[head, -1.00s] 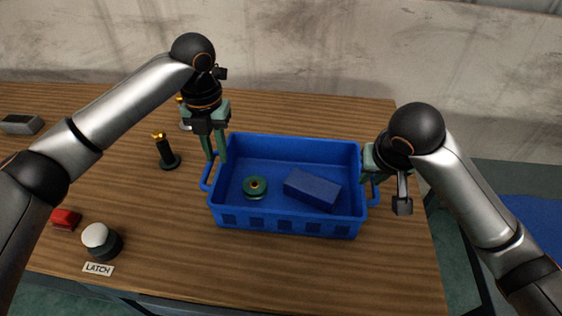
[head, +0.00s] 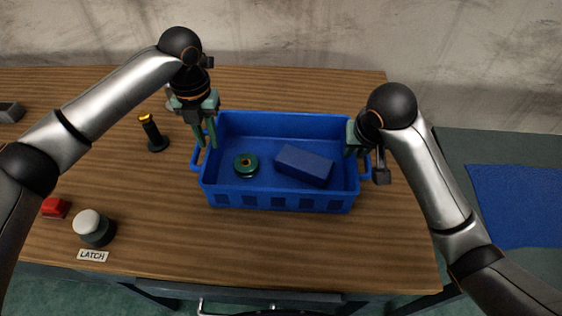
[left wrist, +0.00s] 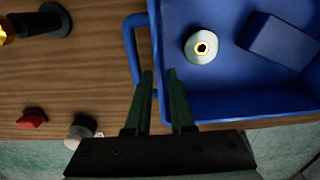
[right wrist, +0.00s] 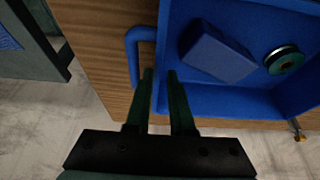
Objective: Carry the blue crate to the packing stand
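The blue crate (head: 275,201) stands on the wooden table, holding a green ring-shaped part (head: 246,165) and a dark blue block (head: 303,165). My left gripper (head: 205,143) is at the crate's left side, its fingers on either side of the wall by the left handle (left wrist: 130,50). My right gripper (head: 354,150) is placed likewise at the right side, by the right handle (right wrist: 133,60). Both wrist views show a gap between the fingers, and both grippers look open. Finger contact is hard to make out. The packing stand (head: 450,150), with a blue mat (head: 520,200), is at the right.
A dark post with a gold top (head: 153,135) stands left of the crate. A red block (head: 54,208) and a white-topped knob (head: 92,226) with a "LATCH" label (head: 93,256) are at the front left. A grey block (head: 11,112) lies far left. Table in front of the crate is clear.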

